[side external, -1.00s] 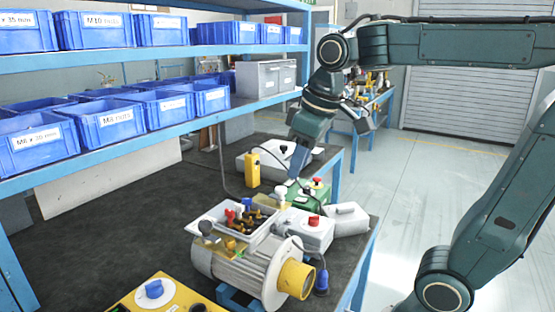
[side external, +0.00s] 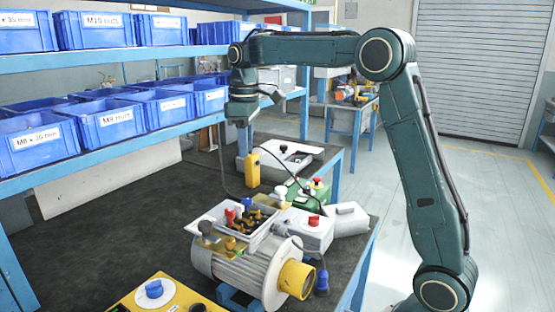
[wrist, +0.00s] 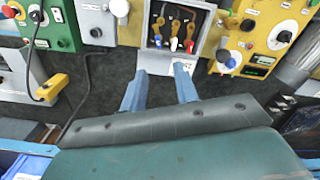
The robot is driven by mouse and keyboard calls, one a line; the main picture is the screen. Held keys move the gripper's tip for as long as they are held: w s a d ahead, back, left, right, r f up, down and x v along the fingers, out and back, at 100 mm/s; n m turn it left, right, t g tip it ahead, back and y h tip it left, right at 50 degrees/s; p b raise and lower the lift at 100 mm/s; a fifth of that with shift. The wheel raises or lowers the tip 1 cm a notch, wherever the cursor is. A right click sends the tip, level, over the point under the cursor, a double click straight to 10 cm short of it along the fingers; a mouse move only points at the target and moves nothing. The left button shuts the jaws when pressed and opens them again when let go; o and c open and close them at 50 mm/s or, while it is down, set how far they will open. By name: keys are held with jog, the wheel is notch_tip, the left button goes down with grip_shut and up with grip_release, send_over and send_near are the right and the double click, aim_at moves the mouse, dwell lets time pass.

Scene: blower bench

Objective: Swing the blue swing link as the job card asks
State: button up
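The blue swing link shows by its blue knob (wrist: 157,42), leftmost of a row in the wrist view with a white knob (wrist: 174,44) and a red knob (wrist: 189,46). Brass links lie in the open terminal box (wrist: 208,22) behind the knobs. In the side external view the terminal box (side external: 207,217) sits on top of the grey motor, and the blue knob (side external: 246,202) is small there. My gripper (wrist: 158,80) is open and empty, its two blue fingers apart, short of the box. In the side external view my gripper (side external: 243,147) hangs over the bench behind the motor. I cannot make out a readable job card.
The finned grey motor (side external: 240,268) has a yellow end. A grey box with a red button (side external: 305,232), a green box (side external: 316,190) and an upright yellow block (side external: 252,168) with a cable stand near. Blue bins (side external: 107,122) fill the shelf.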

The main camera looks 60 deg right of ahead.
aim_at(247, 199)
jog(key=shift+w+d+f, duration=0.2)
jog(key=shift+w, duration=0.1)
jog(key=shift+f, duration=0.1)
jog(key=shift+f, duration=6.8)
grip_shut()
